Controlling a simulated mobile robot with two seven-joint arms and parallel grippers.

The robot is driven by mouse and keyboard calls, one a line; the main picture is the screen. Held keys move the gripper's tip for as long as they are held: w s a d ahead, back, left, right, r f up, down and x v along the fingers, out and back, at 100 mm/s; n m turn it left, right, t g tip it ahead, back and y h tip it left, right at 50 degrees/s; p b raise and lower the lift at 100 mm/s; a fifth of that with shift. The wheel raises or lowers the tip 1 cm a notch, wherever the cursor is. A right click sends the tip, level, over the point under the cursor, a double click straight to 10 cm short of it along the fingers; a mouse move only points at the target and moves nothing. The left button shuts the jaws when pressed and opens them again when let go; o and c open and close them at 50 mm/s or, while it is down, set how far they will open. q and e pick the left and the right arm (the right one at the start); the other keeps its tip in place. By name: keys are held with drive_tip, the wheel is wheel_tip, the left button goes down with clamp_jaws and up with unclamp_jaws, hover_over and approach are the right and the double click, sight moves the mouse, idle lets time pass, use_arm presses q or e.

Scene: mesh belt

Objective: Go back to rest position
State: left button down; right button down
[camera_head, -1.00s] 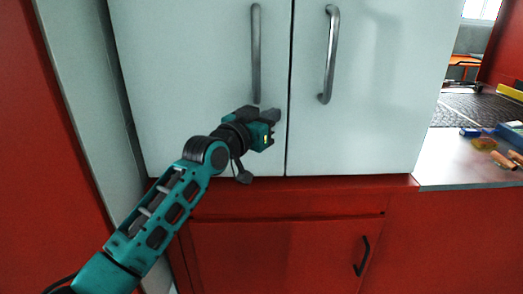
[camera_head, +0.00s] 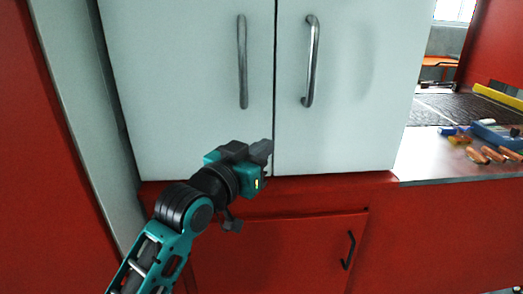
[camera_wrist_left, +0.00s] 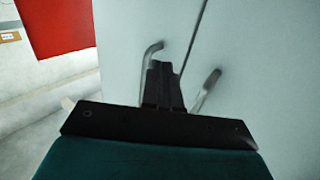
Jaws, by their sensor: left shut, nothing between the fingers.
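My left gripper (camera_head: 262,150) is shut and empty. In the head view it is in front of the lower part of the pale cabinet doors, near the seam between them and below the left door's handle (camera_head: 242,62). The right door's handle (camera_head: 311,60) is to its upper right. Both doors look closed. In the left wrist view the shut fingers (camera_wrist_left: 162,85) point towards the doors, and the two handles show on either side of them. I cannot tell the exact gap to the doors. My right gripper is in no view.
Below is a red cabinet (camera_head: 270,250) with a dark handle (camera_head: 348,250). To the right a grey counter (camera_head: 430,165) carries a blue tool (camera_head: 497,135) and several copper-coloured pieces (camera_head: 492,155). A dark mesh belt (camera_head: 460,107) lies behind. A pale side panel stands left.

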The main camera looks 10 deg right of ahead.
use_arm(q)
drive_tip(key=s+a+f+n+y, duration=0.1)
drive_tip(key=a+f+n+y, duration=0.1)
drive_tip(key=a+f, duration=0.4)
drive_tip(key=s+a+f+n+y, duration=0.1)
drive_tip(key=a+f+n+y, duration=0.15)
drive_tip(key=f, duration=0.55)
drive_tip(key=s+a+f+n+g+y, duration=0.1)
drive_tip(key=s+a+f+y, duration=0.5)
drive_tip(key=s+a+f, duration=1.3)
wheel_tip(320, 180, down, 2)
drive_tip(key=shift+s+a+f+n+g, duration=0.2)
drive_tip(key=shift+s+a+n+g, duration=0.3)
drive_tip(key=shift+a, duration=0.55)
drive_tip(key=shift+w+y, duration=0.15)
drive_tip(key=shift+y, duration=0.1)
